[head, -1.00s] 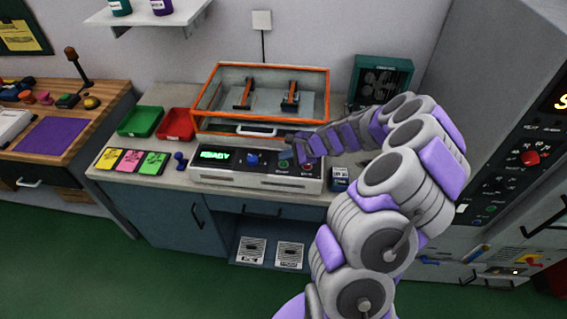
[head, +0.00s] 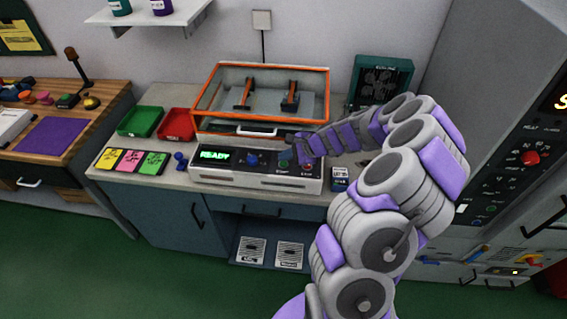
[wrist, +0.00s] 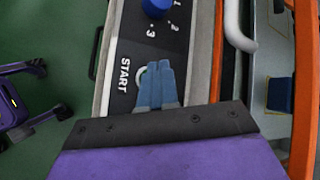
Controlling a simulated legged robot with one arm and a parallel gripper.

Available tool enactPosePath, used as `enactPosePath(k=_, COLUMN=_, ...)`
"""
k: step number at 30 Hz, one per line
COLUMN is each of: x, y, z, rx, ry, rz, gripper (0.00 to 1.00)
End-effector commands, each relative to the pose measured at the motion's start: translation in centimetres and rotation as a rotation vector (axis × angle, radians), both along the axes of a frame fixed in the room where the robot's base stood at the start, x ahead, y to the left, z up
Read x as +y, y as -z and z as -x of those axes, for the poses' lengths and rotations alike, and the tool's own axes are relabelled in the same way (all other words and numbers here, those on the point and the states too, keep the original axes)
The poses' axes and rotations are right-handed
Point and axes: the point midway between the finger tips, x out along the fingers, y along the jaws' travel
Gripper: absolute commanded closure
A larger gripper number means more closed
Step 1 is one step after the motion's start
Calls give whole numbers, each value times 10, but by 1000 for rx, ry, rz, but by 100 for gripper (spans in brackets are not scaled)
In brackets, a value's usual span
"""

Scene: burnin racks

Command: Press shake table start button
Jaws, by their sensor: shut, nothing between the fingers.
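The shake table control box (head: 215,172) stands on the bench's front part, its display lit green with READY. It carries a blue knob (head: 252,159), which also shows in the wrist view (wrist: 155,7), marked with numbers. The green start button (head: 283,163) is beside the knob. In the wrist view the word START (wrist: 123,74) is printed on the panel and the green rim of the button (wrist: 139,76) shows beside my fingertips. My gripper (wrist: 158,66) is shut and empty, its fingertips over the button and covering most of it. I cannot tell whether they touch it.
The orange-framed shake table enclosure (head: 262,129) stands behind the control box, with a white handle (wrist: 236,30) close to my gripper. A red button (head: 307,167) sits right of the start button. A small blue box (head: 340,178) and a tall grey cabinet (head: 480,60) are further right.

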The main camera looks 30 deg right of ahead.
Motion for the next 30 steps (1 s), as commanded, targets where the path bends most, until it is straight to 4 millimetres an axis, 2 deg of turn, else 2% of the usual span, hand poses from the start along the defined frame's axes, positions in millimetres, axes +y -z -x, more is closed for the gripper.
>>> enactPosePath(k=30, x=1, y=11, z=1, rx=1, ry=-1, rz=0, gripper=100)
